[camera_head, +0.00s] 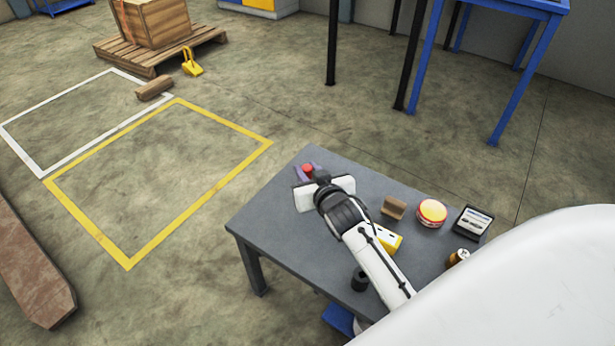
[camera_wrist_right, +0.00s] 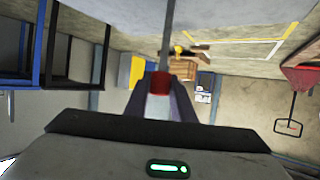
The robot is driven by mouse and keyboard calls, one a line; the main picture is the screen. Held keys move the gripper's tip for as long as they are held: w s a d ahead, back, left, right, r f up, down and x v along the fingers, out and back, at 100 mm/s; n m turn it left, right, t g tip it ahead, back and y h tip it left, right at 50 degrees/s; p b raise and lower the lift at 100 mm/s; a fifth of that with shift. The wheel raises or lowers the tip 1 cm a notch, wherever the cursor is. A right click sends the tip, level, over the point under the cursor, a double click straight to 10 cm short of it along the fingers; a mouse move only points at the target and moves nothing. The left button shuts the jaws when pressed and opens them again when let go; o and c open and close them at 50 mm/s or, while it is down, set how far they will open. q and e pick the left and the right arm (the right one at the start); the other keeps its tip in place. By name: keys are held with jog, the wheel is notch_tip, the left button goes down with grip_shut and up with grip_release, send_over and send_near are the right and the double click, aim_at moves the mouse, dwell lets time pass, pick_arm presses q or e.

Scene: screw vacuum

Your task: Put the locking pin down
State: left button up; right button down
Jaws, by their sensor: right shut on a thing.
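The locking pin appears as a red piece (camera_wrist_right: 160,84) with a thin grey shaft in the right wrist view. In the head view only its small red part (camera_head: 307,169) shows. My right gripper (camera_head: 308,170) is shut on it, with the purple fingers on either side in the wrist view (camera_wrist_right: 158,95). The gripper is over the far left part of the dark grey table (camera_head: 272,215). I cannot tell whether the pin touches the tabletop. My left gripper is in neither view.
On the table are a brown block (camera_head: 394,207), a red and yellow round tin (camera_head: 432,212), a dark case (camera_head: 473,222), a yellow and white item (camera_head: 388,239) and a black cylinder (camera_head: 360,280). The table's left front area is bare. A blue-framed table (camera_head: 425,60) stands behind.

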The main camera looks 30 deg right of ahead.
jog(key=shift+f, duration=0.65)
jog(key=c, duration=1.5)
grip_release()
jog(key=shift+r, duration=0.1)
jog(key=shift+r, duration=0.25)
jog(key=p+v, duration=0.2)
jog(key=v, duration=0.5)
jog(key=shift+s+a+f, duration=0.15)
jog(key=s+a+f+n+g+y, duration=0.1)
jog(key=s+a+f+y, duration=0.1)
jog(key=s+a, duration=0.3)
jog(key=s+a+f+n+g+y, duration=0.1)
jog(key=s+a+f+n+y, duration=0.1)
jog(key=s+a, duration=0.4)
jog(key=s+a+f+n+g+y, duration=0.2)
jog(key=s+a+f, duration=0.2)
jog(key=s, duration=0.5)
jog(key=shift+s+a+f+y, duration=0.15)
jog(key=shift+a, duration=0.2)
jog(key=shift+s+a+f+y, duration=0.1)
jog(key=shift+s+a+y, duration=0.1)
jog(key=shift+a, duration=0.2)
